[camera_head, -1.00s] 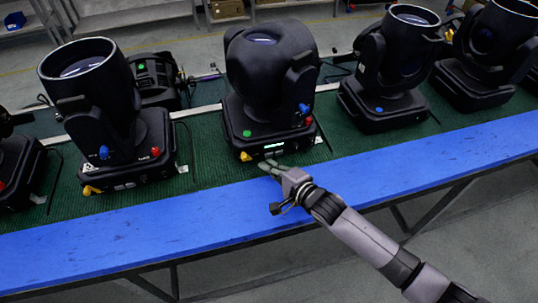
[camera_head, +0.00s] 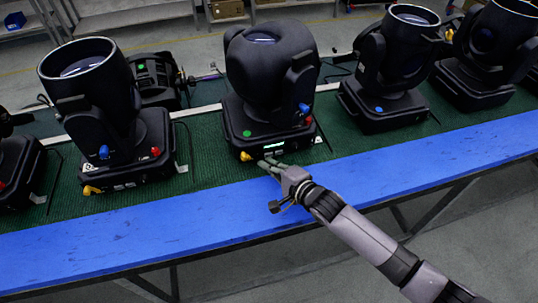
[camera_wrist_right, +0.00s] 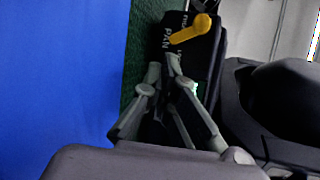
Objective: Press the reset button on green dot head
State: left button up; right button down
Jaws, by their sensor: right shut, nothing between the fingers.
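The green dot head is a black moving-head light (camera_head: 268,78) near the middle of the head view. Its base carries a green dot (camera_head: 247,133), a lit display (camera_head: 274,146) and a yellow lever (camera_head: 246,156) on the front. My right gripper (camera_head: 265,163) is shut and empty, with its fingertips low at the base's front, just right of the yellow lever. In the right wrist view the fingertips (camera_wrist_right: 164,68) are over the dark front panel, below the yellow lever (camera_wrist_right: 191,29). I cannot tell whether they touch it. No reset button can be made out. My left gripper is out of view.
A similar head (camera_head: 98,105) with red and blue knobs stands to the left. A head with a blue dot (camera_head: 379,110) stands to the right. They rest on a green mat (camera_head: 205,165) behind a blue front strip (camera_head: 150,225), which is clear.

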jog(key=shift+w+a, duration=0.15)
jog(key=shift+w, duration=0.35)
dwell(0.8)
jog(key=shift+s, duration=0.1)
jog(key=shift+s+d+p, duration=0.25)
jog(key=shift+s+p, duration=0.2)
jog(key=shift+s, duration=0.25)
